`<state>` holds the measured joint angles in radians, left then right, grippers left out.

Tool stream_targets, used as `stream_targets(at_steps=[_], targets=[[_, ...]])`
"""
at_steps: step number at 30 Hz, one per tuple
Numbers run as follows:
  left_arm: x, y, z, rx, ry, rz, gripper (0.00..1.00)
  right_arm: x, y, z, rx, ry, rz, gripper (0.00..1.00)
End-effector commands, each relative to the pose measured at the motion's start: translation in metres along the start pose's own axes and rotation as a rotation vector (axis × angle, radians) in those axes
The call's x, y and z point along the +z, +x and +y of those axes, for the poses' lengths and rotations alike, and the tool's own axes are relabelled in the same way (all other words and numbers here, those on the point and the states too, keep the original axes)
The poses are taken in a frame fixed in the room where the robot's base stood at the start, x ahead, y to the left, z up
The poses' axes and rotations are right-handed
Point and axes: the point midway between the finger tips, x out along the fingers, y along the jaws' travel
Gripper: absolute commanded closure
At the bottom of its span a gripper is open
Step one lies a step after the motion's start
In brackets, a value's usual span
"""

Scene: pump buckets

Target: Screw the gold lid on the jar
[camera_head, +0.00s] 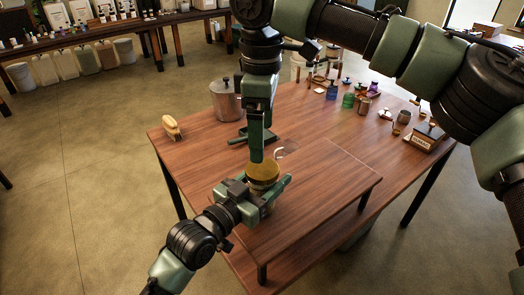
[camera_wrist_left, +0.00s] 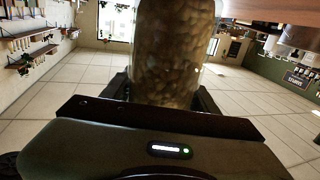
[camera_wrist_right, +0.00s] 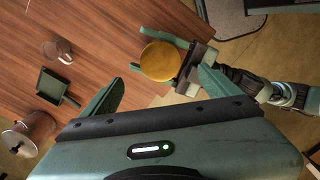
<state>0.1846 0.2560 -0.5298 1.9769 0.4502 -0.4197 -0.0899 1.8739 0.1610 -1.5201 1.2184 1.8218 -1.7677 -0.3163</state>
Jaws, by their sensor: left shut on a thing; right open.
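The jar (camera_wrist_left: 172,50) is clear glass filled with pale brown, nut-like pieces. My left gripper (camera_head: 262,192) is shut around the jar near the table's front edge. The gold lid (camera_head: 263,172) shows at the jar's top; it is a round gold disc in the right wrist view (camera_wrist_right: 160,62). I cannot tell how tightly it sits. My right gripper (camera_wrist_right: 160,90) is open and empty, pointing down above the lid. In the head view its finger hides part of the lid's back edge. Most of the jar is hidden by my left gripper in the head view.
A clear glass vessel (camera_head: 287,149), a green dustpan-like tool (camera_head: 240,137) and a lidded metal pot (camera_head: 226,101) stand behind the lid. A yellow brush (camera_head: 172,127) lies at left. Several small bottles and a wooden grinder box (camera_head: 427,138) are at far right. The front right tabletop is clear.

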Motion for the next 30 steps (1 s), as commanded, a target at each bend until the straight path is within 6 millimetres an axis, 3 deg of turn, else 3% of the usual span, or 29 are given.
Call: stream_targets(at_steps=[6,17,18,20,21,30], targets=[[0.001,0.0,0.0,0.001,-0.002,-0.001,1.0,-0.001,-0.031,0.0,0.0,0.0,0.001,0.09],[0.001,0.0,0.0,0.001,-0.002,-0.001,1.0,0.0,-0.038,0.0,-0.001,0.0,0.0,0.09],[0.001,0.0,0.0,0.001,-0.002,-0.002,0.38,0.0,-0.038,0.0,-0.001,0.0,0.0,0.09],[0.001,0.0,0.0,0.001,-0.002,-0.001,0.21,0.0,-0.038,0.0,-0.001,0.0,0.0,0.09],[0.001,0.0,0.0,0.001,-0.002,-0.001,0.15,0.0,-0.038,0.0,-0.001,0.0,0.0,0.09],[0.0,-0.001,0.0,0.0,-0.001,-0.001,0.15,0.0,-0.037,0.0,-0.001,0.0,0.0,0.09]])
